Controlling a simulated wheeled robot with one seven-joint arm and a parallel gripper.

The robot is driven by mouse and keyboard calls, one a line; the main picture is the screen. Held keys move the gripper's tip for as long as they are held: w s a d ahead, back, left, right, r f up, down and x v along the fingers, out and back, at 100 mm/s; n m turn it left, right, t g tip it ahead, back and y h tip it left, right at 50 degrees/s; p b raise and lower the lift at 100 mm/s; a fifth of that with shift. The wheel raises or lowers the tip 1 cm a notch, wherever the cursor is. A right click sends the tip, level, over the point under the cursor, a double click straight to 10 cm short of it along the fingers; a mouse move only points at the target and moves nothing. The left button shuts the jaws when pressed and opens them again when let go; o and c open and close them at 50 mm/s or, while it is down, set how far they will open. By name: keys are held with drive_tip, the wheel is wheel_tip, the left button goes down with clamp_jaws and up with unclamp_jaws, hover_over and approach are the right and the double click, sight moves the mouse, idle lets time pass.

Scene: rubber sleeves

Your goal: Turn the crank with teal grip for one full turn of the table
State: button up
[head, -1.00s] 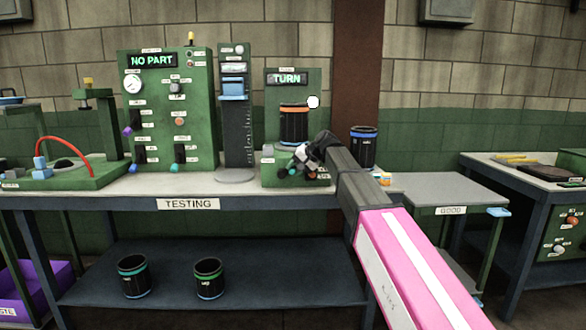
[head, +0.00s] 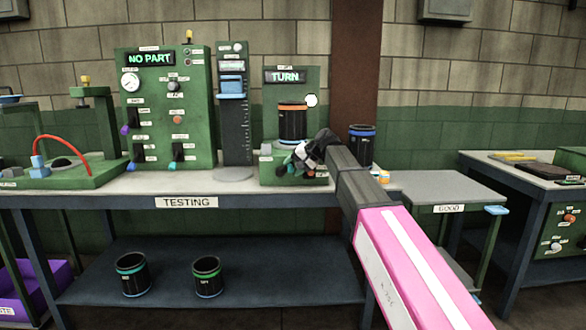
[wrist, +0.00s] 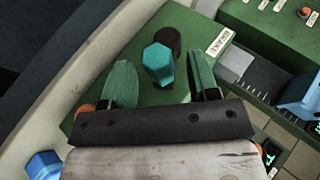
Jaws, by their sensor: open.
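The crank's teal grip (wrist: 158,62) is a faceted knob between the two fingers of my gripper (wrist: 162,82) in the wrist view. My gripper is open, with a gap on each side of the grip. In the head view my gripper (head: 290,160) is at the front of the green turn station (head: 312,95), and it hides the crank there. A black sleeve with an orange band (head: 292,122) stands upright on the station, under a display reading TURN (head: 285,76).
A grey height gauge (head: 233,130) and the green NO PART panel (head: 165,110) stand to the left. A black sleeve with a blue band (head: 361,148) stands behind my arm at right. Two sleeves (head: 132,275) (head: 207,277) sit on the lower shelf.

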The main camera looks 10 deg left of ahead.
drive_tip(key=v, duration=1)
drive_tip(key=shift+d, duration=0.15)
drive_tip(key=shift+s, duration=0.1)
